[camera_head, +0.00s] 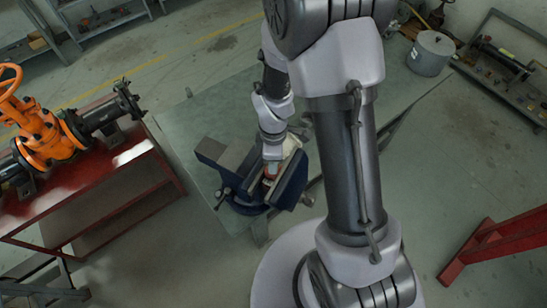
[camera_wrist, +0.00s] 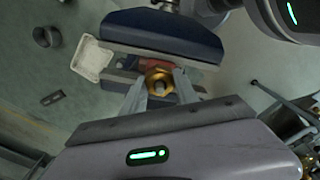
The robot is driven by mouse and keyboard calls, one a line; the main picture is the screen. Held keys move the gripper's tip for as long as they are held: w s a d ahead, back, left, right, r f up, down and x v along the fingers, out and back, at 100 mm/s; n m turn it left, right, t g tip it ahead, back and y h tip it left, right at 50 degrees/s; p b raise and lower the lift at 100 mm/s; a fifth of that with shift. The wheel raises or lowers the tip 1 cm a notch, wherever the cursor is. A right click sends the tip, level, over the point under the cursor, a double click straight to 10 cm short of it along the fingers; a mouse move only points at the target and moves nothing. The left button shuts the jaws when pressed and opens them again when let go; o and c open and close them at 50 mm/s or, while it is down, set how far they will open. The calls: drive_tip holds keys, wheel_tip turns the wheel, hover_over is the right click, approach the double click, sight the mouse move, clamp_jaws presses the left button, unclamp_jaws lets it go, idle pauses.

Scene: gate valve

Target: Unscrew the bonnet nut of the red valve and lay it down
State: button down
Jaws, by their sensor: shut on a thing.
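The red valve (camera_wrist: 182,65) sits between the jaws of a blue bench vise (camera_wrist: 165,35), and only a little red shows in the wrist view. Its brass bonnet nut (camera_wrist: 153,75) faces the wrist camera. My gripper (camera_wrist: 162,85) has one finger on each side of the nut and is shut on it. In the head view the vise (camera_head: 294,187) stands on the workbench with my gripper (camera_head: 271,157) pointing down into it. A bit of the red valve (camera_head: 270,173) shows there. The nut is hidden in that view.
A pale tray (camera_wrist: 92,58) lies beside the vise. Dark round parts (camera_wrist: 47,37) and a small dark block (camera_wrist: 53,98) lie on the green-grey bench (camera_head: 190,120). An orange valve (camera_head: 40,135) stands on a red stand at left. A grey pot (camera_head: 431,52) is at upper right.

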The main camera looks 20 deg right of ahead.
drive_tip(key=shift+n, duration=0.5)
drive_tip(key=shift+r+p, duration=2.4)
drive_tip(key=shift+r, duration=0.85)
